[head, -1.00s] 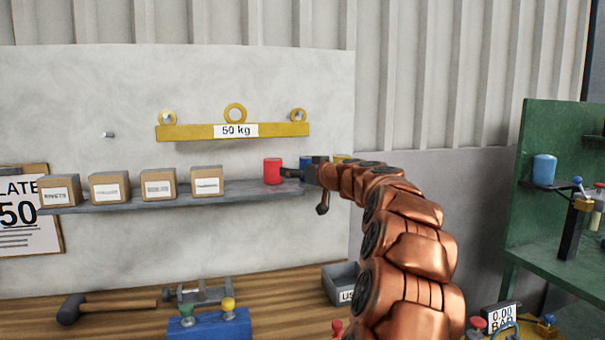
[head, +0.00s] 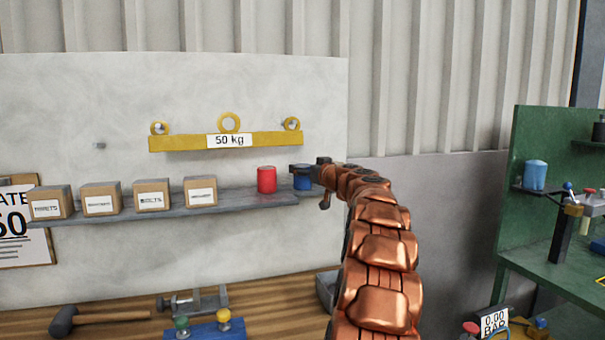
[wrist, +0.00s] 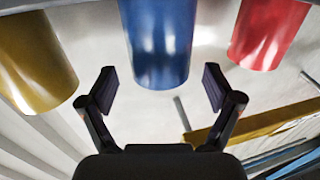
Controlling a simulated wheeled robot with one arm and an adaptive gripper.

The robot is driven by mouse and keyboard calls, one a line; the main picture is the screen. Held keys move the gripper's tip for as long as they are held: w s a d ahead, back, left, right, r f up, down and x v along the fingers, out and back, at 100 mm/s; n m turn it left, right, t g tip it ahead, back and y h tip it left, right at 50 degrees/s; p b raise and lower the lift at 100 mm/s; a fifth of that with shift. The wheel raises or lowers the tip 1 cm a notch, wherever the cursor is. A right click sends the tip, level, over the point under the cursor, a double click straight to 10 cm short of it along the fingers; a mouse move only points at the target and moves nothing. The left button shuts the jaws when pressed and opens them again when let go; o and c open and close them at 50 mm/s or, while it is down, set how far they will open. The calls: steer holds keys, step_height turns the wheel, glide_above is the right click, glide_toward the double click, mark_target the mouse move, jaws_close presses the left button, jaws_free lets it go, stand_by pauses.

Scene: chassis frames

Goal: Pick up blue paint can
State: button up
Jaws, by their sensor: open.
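The blue paint can (head: 302,183) stands on the grey wall shelf, just right of the red can (head: 267,180). My gripper (head: 305,170) is in front of the blue can and hides part of it in the head view. In the wrist view, the blue can (wrist: 161,45) lies ahead of the gap between my two fingers (wrist: 160,88), which are spread and empty. The red can (wrist: 268,32) is on the right there and a yellow can (wrist: 35,60) on the left. My arm hides the yellow can in the head view.
Several labelled cardboard boxes (head: 103,199) stand on the shelf (head: 235,202) to the left. A yellow 50 kg beam (head: 180,143) is mounted above. Below is a wooden bench (head: 270,300) with a mallet (head: 70,320). A green stand with a light-blue can (head: 535,174) is at right.

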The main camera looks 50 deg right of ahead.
mark_target(303, 165)
steer(key=shift+p+x, duration=0.35)
steer(key=shift+x, duration=0.8)
steer(key=shift+c, duration=0.2)
steer(key=c, duration=1.4)
steer(key=shift+r, duration=0.1)
steer(key=shift+r, duration=1.8)
steer(key=shift+s+a+b, duration=0.8)
steer(key=shift+a+b, duration=0.05)
steer(key=shift+a, duration=0.2)
steer(key=s+a+b, duration=0.1)
steer(key=s+a, duration=0.1)
steer(key=a, duration=0.1)
steer(key=s+a+r+b, duration=0.1)
steer(key=s+a+b, duration=0.1)
steer(key=s+a, duration=0.1)
steer(key=s+a+b, duration=0.1)
steer(key=s+a, duration=0.2)
steer(key=a, duration=0.1)
steer(key=shift+a+r+b, duration=0.15)
steer(key=shift+a+b, duration=0.2)
steer(key=shift+b, duration=0.05)
